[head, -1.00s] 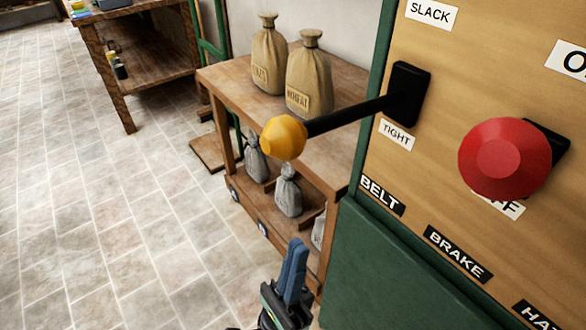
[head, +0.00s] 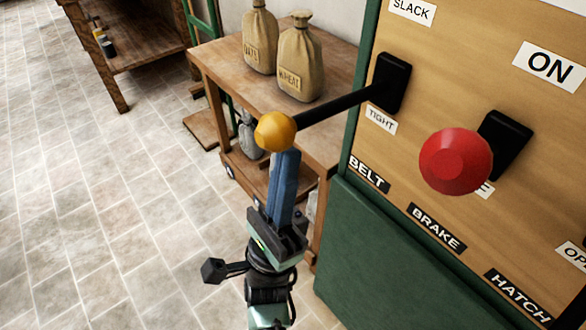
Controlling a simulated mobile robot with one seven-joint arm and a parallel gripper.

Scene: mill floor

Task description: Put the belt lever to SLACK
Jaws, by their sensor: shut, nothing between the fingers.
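The belt lever is a black arm (head: 335,108) with a yellow ball knob (head: 275,131), sticking out from a black mount on the wooden panel (head: 440,90). The SLACK label (head: 412,11) is above the mount and the TIGHT label (head: 381,120) below it. The lever slopes slightly down toward its knob, nearer the TIGHT label. The BELT label (head: 368,174) is lower on the panel. My gripper (head: 285,155) points up with its blue fingers shut and empty. Its fingertips appear just below the knob; I cannot tell whether they touch it.
The brake lever's red knob (head: 455,161) sticks out to the right, above the BRAKE label (head: 437,228). A wooden shelf (head: 222,70) with sacks stands behind the belt lever. The tiled floor (head: 100,220) at left is clear.

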